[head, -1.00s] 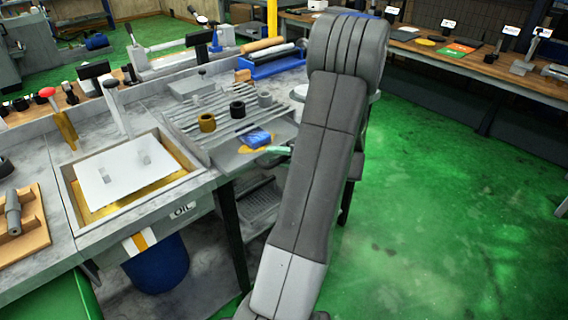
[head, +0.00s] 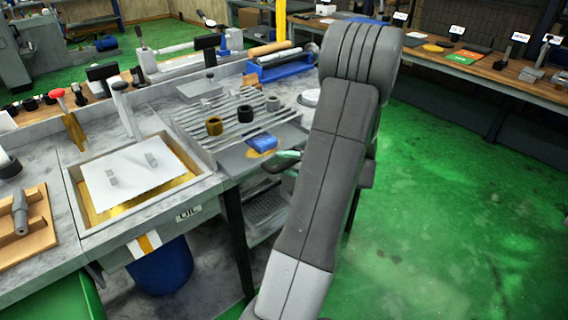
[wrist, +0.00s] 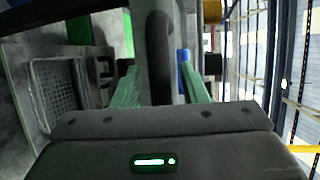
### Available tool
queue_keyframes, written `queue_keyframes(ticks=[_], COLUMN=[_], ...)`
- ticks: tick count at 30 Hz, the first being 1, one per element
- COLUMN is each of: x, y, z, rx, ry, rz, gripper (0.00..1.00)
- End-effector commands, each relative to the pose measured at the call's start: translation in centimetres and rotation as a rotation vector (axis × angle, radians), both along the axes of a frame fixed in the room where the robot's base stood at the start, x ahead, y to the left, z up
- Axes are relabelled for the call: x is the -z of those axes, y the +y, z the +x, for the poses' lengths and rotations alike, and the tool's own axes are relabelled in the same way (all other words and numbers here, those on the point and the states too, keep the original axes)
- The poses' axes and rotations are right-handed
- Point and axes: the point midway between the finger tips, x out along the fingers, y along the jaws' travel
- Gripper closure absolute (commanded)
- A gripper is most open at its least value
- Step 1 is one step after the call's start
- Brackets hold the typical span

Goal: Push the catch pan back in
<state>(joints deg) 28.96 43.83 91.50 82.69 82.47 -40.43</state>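The catch pan (head: 232,161) is a grey tray under the rod rack, and its front part sticks out past the rack. A blue block (head: 263,144) and a yellow-brown patch lie on it. My gripper (head: 286,158) is at the pan's front right, mostly hidden by my arm in the head view. In the wrist view my gripper (wrist: 162,82) shows two green fingers spread apart. A grey upright face, apparently the pan's front, and a dark curved bar (wrist: 160,55) lie between or just beyond them. I cannot tell whether they touch.
The rod rack (head: 206,122) holds several small rings above the pan. An oil tray (head: 90,215) with a white plate is to the left. A perforated tray (wrist: 57,92) shows on the left of the wrist view. Green floor at right is clear.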

Motion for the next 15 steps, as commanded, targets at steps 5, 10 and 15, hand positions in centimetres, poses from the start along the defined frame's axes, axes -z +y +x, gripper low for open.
queue_keyframes(ticks=[5, 10, 15], x=[-0.5, -1.2, -1.8], y=[-3.2, -6.5, -9.1], z=[-1.6, -3.5, -5.1], rx=[0.006, 0.005, 0.004], ry=[-0.002, -0.001, 0.001], rz=[0.001, -0.001, 0.000], gripper=[0.60, 0.60, 0.60])
